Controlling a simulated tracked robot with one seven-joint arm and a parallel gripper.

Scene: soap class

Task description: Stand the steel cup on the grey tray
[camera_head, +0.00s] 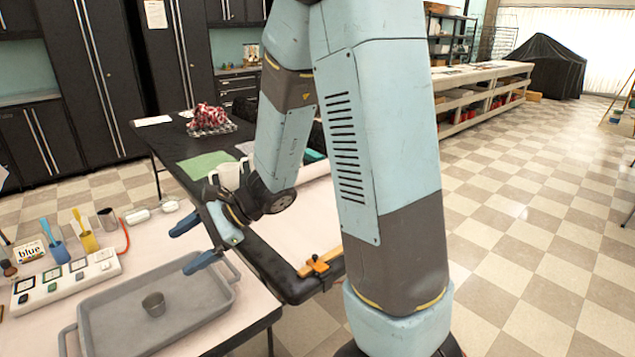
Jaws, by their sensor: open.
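A small steel cup (154,304) stands upright on the floor of the grey tray (101,316), near its middle. A second grey metal cup (107,219) stands on the table behind the tray. My gripper (183,250) is open and empty, its two blue fingers spread and pointing left. It is above the back right part of the tray area, apart from the steel cup.
A dark table (170,150) stands beyond, with a green sheet (206,164).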

